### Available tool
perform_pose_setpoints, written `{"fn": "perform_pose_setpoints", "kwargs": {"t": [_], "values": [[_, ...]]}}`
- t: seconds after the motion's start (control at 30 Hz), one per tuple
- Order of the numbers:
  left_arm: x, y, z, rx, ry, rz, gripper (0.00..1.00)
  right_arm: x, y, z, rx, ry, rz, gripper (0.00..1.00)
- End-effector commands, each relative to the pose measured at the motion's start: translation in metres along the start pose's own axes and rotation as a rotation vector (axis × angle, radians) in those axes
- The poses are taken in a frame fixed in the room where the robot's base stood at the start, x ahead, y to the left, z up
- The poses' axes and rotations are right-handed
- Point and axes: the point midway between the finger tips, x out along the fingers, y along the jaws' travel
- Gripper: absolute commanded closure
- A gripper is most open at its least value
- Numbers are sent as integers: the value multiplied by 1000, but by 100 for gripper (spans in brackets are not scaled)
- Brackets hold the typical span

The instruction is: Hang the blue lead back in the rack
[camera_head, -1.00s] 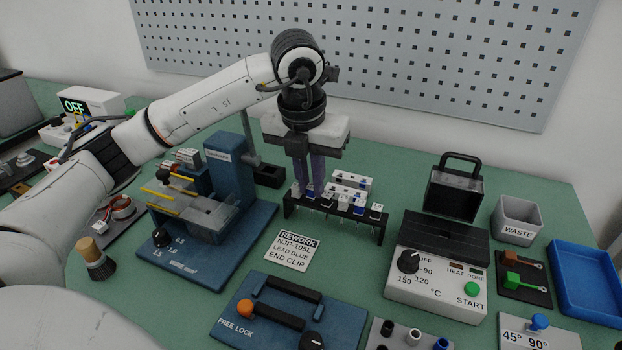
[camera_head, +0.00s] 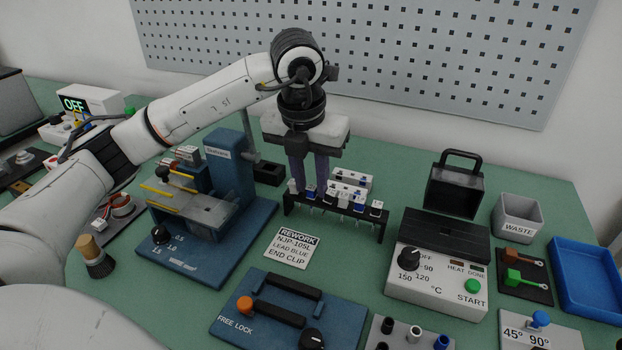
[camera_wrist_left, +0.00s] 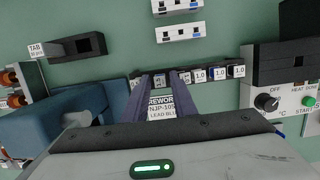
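The black lead rack (camera_head: 332,211) stands in the middle of the table, holding a row of leads with white and blue heads and thin pins hanging below. My left gripper (camera_head: 309,184) is over the left part of the rack, fingers pointing down and spread apart. In the left wrist view the fingers (camera_wrist_left: 159,80) also stand apart at the rack's row of heads marked 1.0 (camera_wrist_left: 200,74). The fingers partly hide the rack's left end. My right gripper is not in view.
A rework card (camera_head: 292,249) reading lead blue, end clip lies in front of the rack. A blue press fixture (camera_head: 225,205) stands to the left, a heater box (camera_head: 436,284) to the right. White blocks (camera_head: 352,178) lie behind the rack. A blue lock fixture (camera_head: 285,312) is in front.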

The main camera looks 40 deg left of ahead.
Motion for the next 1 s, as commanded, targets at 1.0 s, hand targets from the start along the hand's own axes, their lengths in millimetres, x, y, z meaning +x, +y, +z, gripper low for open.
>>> {"fn": "perform_pose_setpoints", "kwargs": {"t": [1.0], "values": [[-104,0,-1,0,-1,0,65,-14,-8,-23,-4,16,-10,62]]}}
